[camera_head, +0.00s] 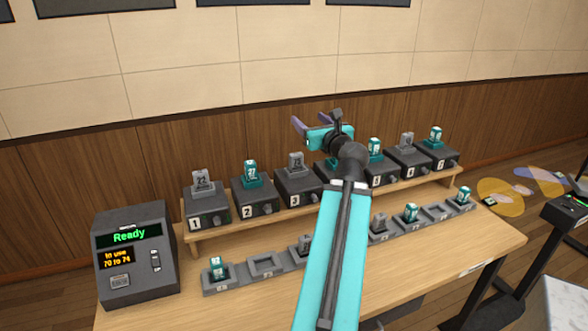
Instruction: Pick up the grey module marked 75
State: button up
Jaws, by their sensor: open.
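I cannot make out a 75 on any module. Grey modules stand upright on box 1 (203,182), on box 3 (296,161) and on a box further right (406,141). Two more grey modules sit in the front row of trays, one left of my arm (305,243) and one right of it (379,222). The markings on most are too small to read. My gripper (314,122) is open, with nothing visible between its fingers, raised in front of the back wall above the row of boxes. My arm hides part of both rows.
Teal and white modules stand on other boxes (251,173) and in the trays (412,212). An empty tray slot (266,263) shows at left. A dark console (136,257) reads "Ready" and "In use 70 to 74". The wooden table (440,262) is clear in front.

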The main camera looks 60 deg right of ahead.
notch_tip(320, 180, down, 2)
jog(key=b, duration=1.7)
send_near(297, 158)
jog(key=shift+w+d, duration=0.45)
jog(key=shift+w+d+r+p, duration=0.15)
jog(key=shift+r+p, duration=0.1)
jog(key=shift+p, duration=0.7)
jog(key=p, duration=0.2)
jog(key=w+p, duration=0.1)
jog(key=p, duration=0.1)
jog(key=shift+d, duration=0.25)
jog(key=w+d+p, duration=0.1)
jog(key=p, duration=0.8)
jog(key=shift+f, duration=0.1)
jog(key=x, duration=0.3)
jog(key=shift+f, duration=0.1)
jog(key=shift+p+x, duration=0.3)
jog(key=shift+x, duration=1.05)
jog(key=shift+w, duration=0.1)
jog(key=shift+p+x, duration=0.7)
jog(key=shift+x, duration=1.8)
